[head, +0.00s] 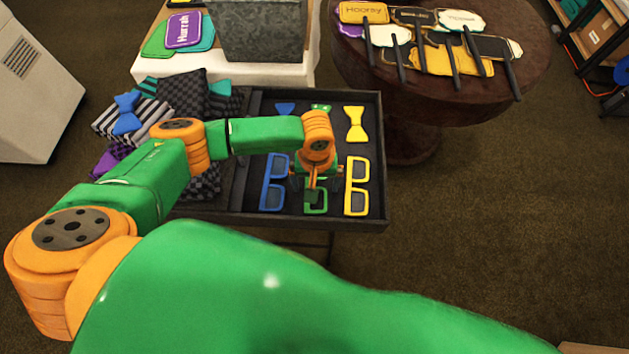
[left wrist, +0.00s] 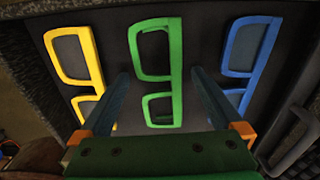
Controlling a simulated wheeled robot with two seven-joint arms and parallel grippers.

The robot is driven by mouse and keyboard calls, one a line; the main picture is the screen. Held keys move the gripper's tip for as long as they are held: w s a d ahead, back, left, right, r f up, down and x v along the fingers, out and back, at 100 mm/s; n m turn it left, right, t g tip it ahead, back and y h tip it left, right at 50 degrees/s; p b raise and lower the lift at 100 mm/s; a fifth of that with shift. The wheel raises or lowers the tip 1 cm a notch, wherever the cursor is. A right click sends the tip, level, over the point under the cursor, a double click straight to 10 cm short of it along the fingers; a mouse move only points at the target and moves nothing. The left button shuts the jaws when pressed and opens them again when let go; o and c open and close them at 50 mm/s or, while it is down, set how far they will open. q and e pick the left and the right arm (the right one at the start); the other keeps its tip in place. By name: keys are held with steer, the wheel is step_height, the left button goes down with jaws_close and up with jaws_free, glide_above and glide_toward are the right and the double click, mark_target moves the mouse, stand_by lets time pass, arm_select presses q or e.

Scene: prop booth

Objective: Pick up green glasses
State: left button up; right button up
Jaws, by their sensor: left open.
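The green glasses (head: 316,209) lie in the dark tray (head: 374,130), between the blue glasses (head: 272,184) and the yellow glasses (head: 356,187). In the head view my left gripper (head: 314,183) is over them and hides their upper part. In the left wrist view the green glasses (left wrist: 160,72) lie lengthwise, between and ahead of the two spread fingers of my left gripper (left wrist: 158,82). The gripper is open and nothing is held. The yellow glasses (left wrist: 75,60) are on the left and the blue glasses (left wrist: 250,55) on the right there. My right gripper is not in view.
Blue, green and yellow bow ties (head: 356,123) lie at the tray's far side. Patterned hats and a blue bow tie (head: 127,114) are piled at its left. A round brown table (head: 545,75) with sign props stands at the back right.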

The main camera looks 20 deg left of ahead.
arm_select(q)
steer(key=shift+r, duration=0.1)
steer(key=c, duration=1.4)
